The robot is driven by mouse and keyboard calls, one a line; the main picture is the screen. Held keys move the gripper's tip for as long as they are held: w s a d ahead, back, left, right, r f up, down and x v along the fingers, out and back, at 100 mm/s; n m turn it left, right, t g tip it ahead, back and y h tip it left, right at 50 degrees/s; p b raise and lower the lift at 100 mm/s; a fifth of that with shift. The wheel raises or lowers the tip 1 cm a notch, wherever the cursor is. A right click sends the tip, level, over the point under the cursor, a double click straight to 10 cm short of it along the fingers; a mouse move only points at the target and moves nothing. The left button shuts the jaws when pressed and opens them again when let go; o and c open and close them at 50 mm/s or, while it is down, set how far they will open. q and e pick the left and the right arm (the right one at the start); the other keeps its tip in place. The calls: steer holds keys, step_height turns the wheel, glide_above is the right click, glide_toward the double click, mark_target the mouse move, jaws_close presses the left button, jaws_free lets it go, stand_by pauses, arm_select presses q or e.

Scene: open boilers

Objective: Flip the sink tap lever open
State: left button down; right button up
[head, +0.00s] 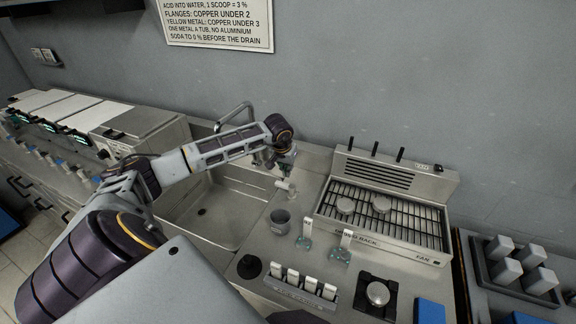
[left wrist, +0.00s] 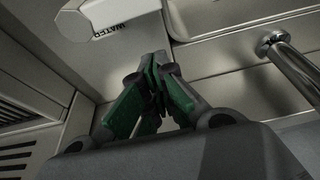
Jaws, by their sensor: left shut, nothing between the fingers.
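The sink (head: 180,214) is a steel basin left of centre in the head view. Its curved metal tap spout (head: 236,112) rises behind my left arm; a metal tube, likely the spout, shows at right in the left wrist view (left wrist: 290,62). A pale lever (head: 284,187) stands right of the basin; in the left wrist view a white block marked WATER (left wrist: 112,14), likely this lever, lies just beyond the fingertips. My left gripper (head: 284,168) is shut and empty, close by the lever; contact cannot be told. Its green-padded fingers meet in the left wrist view (left wrist: 156,75). My right gripper is not in view.
A grey cup (head: 281,221) stands just in front of the lever. A drying rack (head: 385,215) with two round pieces is to the right. A wall (head: 400,80) closes off the back.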

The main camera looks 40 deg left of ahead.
mark_target(286, 187)
arm_select(q)
steer(key=shift+s+d+p, duration=0.2)
steer(key=shift+s, duration=0.35)
steer(key=shift+s+d+p, duration=0.15)
steer(key=shift+s+p, duration=0.05)
steer(key=shift+s, duration=0.35)
steer(key=shift+s+d, duration=0.2)
steer(key=shift+s, duration=0.35)
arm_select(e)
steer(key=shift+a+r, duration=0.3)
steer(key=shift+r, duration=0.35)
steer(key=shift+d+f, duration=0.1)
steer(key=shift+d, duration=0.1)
